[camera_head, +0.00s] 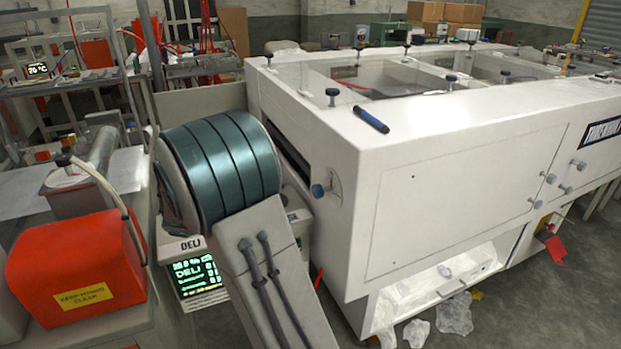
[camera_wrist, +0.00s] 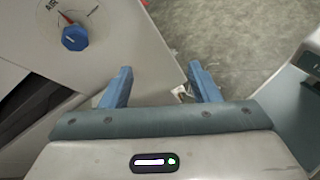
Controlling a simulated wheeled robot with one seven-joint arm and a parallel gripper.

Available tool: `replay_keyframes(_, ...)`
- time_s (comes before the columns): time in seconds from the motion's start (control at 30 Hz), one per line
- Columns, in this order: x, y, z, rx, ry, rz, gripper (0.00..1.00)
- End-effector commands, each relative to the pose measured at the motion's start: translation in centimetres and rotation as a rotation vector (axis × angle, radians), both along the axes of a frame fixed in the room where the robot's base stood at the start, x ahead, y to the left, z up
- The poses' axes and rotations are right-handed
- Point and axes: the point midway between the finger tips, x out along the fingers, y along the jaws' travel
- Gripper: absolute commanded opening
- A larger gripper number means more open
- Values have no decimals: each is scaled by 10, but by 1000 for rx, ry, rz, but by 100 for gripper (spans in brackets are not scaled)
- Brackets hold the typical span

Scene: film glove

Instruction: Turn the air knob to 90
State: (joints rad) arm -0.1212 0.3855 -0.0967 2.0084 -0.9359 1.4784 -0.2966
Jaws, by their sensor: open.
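The blue air knob (camera_wrist: 74,38) sits on a white machine panel at the upper left of the wrist view. The label "AIR", a thin dial arc and a red mark lie beside it, and a small pale mark shows on the knob. In the head view the knob (camera_head: 318,190) is on the near end of the white machine (camera_head: 440,190). My gripper (camera_wrist: 160,70) shows two blue fingers spread apart with nothing between them. It is apart from the knob, which lies beyond and left of the left finger. My gripper is hidden in the head view.
A dark slot opens in the machine's end, left of the knob. A blue marker-like object (camera_head: 371,119) lies on the machine's top edge. An orange-red box (camera_head: 75,262) stands at left. Crumpled clear plastic (camera_head: 454,314) lies on the floor.

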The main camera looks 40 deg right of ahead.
Motion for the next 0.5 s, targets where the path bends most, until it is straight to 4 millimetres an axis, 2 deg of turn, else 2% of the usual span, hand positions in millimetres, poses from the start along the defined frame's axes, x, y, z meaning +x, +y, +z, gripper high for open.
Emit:
replay_keyframes(0.1,33,-9,15,-148,129,79,55)
replay_keyframes(0.23,61,-14,22,-277,225,141,55)
replay_keyframes(0.33,75,-14,25,-340,270,173,55)
replay_keyframes(0.5,83,-18,27,-385,298,191,55)
